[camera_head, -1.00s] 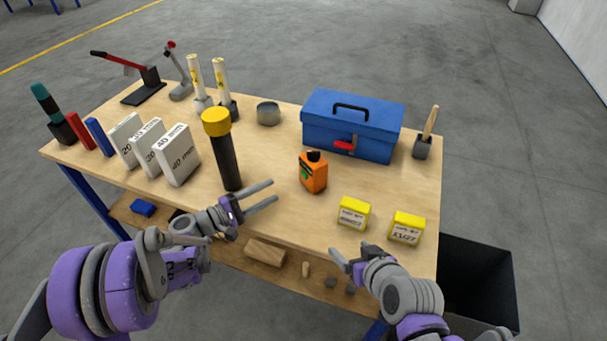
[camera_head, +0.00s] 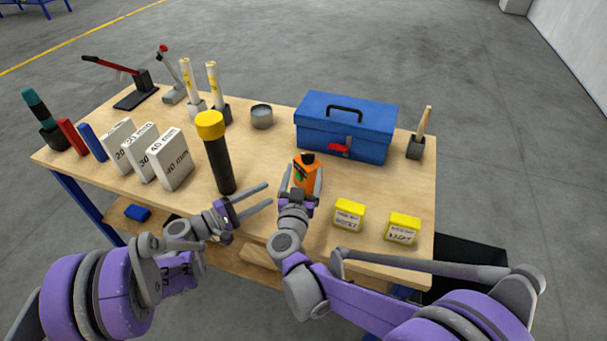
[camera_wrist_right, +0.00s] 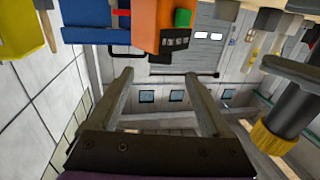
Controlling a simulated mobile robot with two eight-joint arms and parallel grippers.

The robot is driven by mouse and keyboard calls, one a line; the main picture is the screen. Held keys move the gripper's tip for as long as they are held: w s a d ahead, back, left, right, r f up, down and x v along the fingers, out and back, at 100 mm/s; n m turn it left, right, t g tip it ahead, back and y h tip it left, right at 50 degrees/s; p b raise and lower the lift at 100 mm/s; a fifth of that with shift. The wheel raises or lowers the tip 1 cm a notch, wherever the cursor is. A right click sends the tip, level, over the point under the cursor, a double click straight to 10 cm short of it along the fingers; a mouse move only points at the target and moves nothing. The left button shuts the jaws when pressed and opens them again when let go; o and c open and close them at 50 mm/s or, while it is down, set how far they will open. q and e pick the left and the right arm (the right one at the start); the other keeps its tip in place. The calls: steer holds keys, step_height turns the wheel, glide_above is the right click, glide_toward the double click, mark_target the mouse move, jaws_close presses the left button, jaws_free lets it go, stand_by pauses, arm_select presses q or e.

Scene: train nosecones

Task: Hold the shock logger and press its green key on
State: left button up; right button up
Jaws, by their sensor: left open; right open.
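The orange shock logger (camera_head: 307,180) with a black top stands upright on the workbench, in front of the blue toolbox. Contact cannot be told. My left gripper (camera_head: 268,196) is open and empty, left of the logger near the bench's front edge.
A black torch with a yellow head (camera_head: 218,160) stands left of the logger, close to my left gripper. The blue toolbox (camera_head: 370,122) is behind it. Two yellow boxes (camera_head: 348,215) (camera_head: 402,229) sit to the right. White labelled blocks (camera_head: 172,165) stand at the left.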

mark_target(308, 154)
steer(key=w, duration=0.3)
steer(key=w+d, duration=0.1)
steer(key=w, duration=0.6)
steer(key=shift+w+d, duration=0.25)
steer(key=shift+c, duration=0.3)
jaws_close()
arm_select(q)
jaws_close()
stand_by(1.1)
